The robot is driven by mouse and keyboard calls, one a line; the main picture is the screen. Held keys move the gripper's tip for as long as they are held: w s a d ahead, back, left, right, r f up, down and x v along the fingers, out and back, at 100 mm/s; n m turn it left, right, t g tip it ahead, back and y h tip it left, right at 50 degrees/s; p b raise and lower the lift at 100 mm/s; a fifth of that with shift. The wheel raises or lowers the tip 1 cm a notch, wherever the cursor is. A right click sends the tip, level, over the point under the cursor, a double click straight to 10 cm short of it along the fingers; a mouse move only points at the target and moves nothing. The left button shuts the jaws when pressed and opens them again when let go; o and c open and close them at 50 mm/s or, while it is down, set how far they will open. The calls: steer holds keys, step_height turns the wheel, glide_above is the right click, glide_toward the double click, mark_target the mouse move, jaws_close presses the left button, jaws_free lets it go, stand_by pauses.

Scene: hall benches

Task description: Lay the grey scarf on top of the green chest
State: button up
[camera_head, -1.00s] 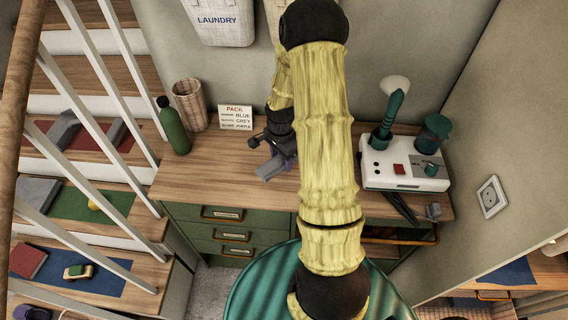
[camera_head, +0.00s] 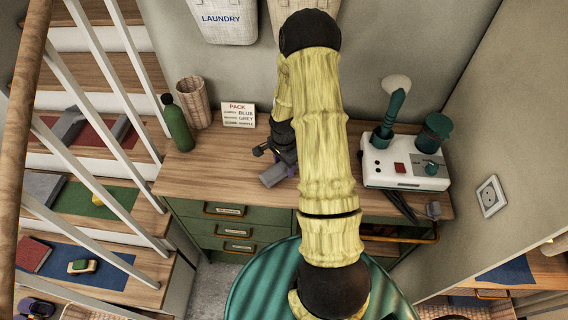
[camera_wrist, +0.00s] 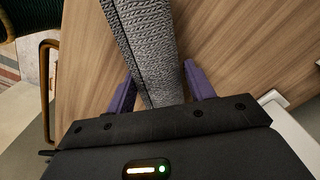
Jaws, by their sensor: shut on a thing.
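My gripper (camera_head: 281,161) is low over the wooden bench top in the head view, partly hidden by my arm. It is shut on the grey scarf (camera_head: 274,176), which looks like a folded or rolled strip. In the wrist view the scarf (camera_wrist: 148,45) is grey ribbed knit and runs up between the purple fingers of my gripper (camera_wrist: 160,80). Whether the scarf touches the wood is hard to tell. Green drawer fronts (camera_head: 205,228) with brass handles are below the bench top; they are the only chest-like green thing I see.
A green bottle (camera_head: 177,124), a wicker cup (camera_head: 195,100) and a PACK card (camera_head: 238,115) stand at the back left. A white device (camera_head: 402,165) stands on the right. Stairs with rails (camera_head: 100,190) are on the left. Bare wood (camera_head: 205,175) lies left of the gripper.

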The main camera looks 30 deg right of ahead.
steer(key=shift+f, duration=0.15)
steer(key=o, duration=1)
step_height(320, 180, up, 12)
steer(key=b, duration=0.2)
steer(key=shift+r, duration=0.2)
steer(key=shift+a, duration=0.1)
